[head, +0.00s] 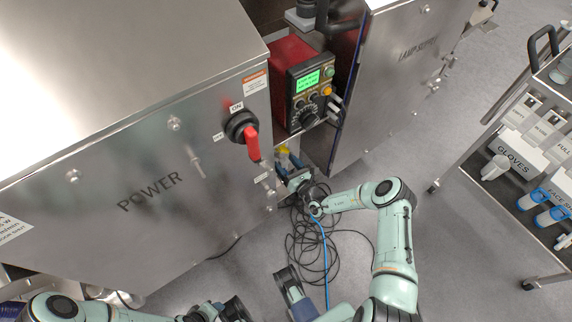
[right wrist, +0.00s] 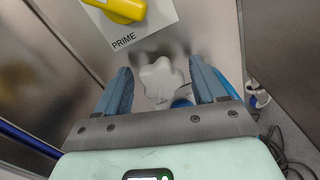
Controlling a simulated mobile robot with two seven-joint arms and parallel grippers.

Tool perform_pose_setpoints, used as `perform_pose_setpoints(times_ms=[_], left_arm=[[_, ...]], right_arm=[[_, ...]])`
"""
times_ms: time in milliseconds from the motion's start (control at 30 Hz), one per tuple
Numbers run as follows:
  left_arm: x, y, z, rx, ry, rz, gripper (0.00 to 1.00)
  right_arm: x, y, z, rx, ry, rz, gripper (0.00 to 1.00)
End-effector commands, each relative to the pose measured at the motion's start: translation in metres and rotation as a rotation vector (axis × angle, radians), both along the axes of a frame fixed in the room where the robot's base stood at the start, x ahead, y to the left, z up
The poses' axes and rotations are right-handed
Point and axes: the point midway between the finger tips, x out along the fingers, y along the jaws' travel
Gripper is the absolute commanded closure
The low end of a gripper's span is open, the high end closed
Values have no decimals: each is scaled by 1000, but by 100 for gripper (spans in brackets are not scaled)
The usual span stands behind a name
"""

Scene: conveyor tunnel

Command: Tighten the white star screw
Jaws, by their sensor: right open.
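The white star screw (right wrist: 161,78) shows in the right wrist view on a metal panel, below the PRIME plate. My right gripper (right wrist: 160,68) is open, with one blue finger on each side of the screw. Gaps show between the fingers and the knob, so it is not gripped. In the head view my right gripper (head: 295,180) is at the lower opening between the two steel cabinets; the screw cannot be made out there. My left arm (head: 70,308) is low at the left of the head view; its jaws cannot be made out clearly.
A yellow handle (right wrist: 122,8) sits on the PRIME plate just above the screw. A red-handled power switch (head: 250,140) and a control panel (head: 309,88) are nearby. Loose black cables (head: 310,250) lie on the floor. A cart (head: 470,150) stands at right.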

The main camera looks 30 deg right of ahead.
Motion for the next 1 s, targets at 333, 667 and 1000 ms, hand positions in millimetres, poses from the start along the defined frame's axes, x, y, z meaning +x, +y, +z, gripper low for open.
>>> perform_pose_setpoints(times_ms=[333, 667, 1000], left_arm=[[0, 0, 0, 0, 0, 0, 57], [-1, 0, 1, -1, 3, -1, 57], [-4, -2, 3, -6, 11, -5, 57]], right_arm=[[0, 0, 0, -1, 0, 0, 86], [-1, 0, 0, 35, 3, 0, 86], [-1, -2, -1, 253, 21, -1, 86]])
